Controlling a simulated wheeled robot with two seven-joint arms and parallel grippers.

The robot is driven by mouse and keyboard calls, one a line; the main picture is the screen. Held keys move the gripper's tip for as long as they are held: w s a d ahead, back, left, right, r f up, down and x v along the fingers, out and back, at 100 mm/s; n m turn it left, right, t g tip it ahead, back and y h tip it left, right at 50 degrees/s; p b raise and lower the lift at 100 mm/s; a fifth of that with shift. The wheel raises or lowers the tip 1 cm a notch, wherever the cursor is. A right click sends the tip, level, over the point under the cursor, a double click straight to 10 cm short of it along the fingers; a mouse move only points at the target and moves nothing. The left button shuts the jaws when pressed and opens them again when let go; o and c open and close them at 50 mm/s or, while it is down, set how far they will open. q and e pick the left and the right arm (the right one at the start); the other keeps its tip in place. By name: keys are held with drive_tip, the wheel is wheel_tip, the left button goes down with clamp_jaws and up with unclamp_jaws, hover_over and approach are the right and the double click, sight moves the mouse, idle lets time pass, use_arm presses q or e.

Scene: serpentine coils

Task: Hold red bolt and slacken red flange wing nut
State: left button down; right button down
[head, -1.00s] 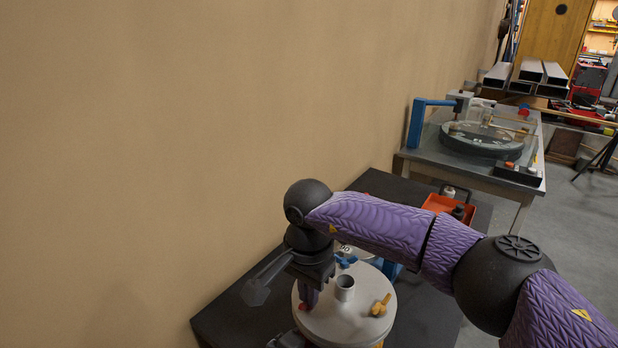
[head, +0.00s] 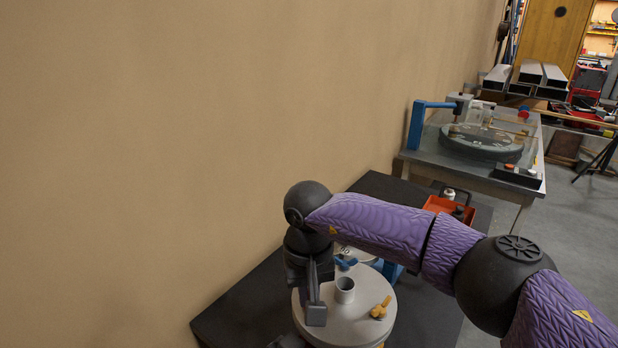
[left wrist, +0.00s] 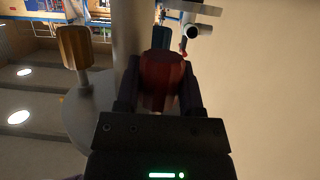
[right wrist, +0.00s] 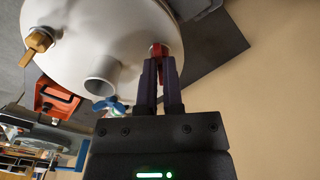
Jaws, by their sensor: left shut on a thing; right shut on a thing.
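The red flange wing nut (right wrist: 158,49) sits near the rim of the round pale flange (right wrist: 100,30) in the right wrist view. My right gripper (right wrist: 159,68) is shut on it. In the head view my right gripper is over the flange (head: 350,325) and hides the red nut. The red bolt (left wrist: 162,82) shows as a faceted red head under the flange in the left wrist view. My left gripper (left wrist: 160,98) is shut on it, one finger on each side. The bolt's far end is hidden.
A yellow wing nut (head: 380,308) and a blue wing nut (head: 346,263) are on the same flange, around an open pipe stub (head: 345,289). A yellow bolt head (left wrist: 73,47) hangs below. An orange tray (head: 450,207) lies behind on the dark table (head: 240,310). The wall is close on the left.

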drive_tip(key=c, duration=0.8)
unclamp_jaws()
drive_tip(key=shift+f, duration=0.25)
drive_tip(key=shift+r, duration=2.4)
use_arm(q)
drive_tip(key=shift+c, duration=0.7)
unclamp_jaws()
use_arm(e)
wheel_tip(320, 180, up, 5)
drive_tip(key=p, duration=0.4)
drive_tip(key=shift+f, duration=0.15)
use_arm(q)
drive_tip(key=v, duration=0.9)
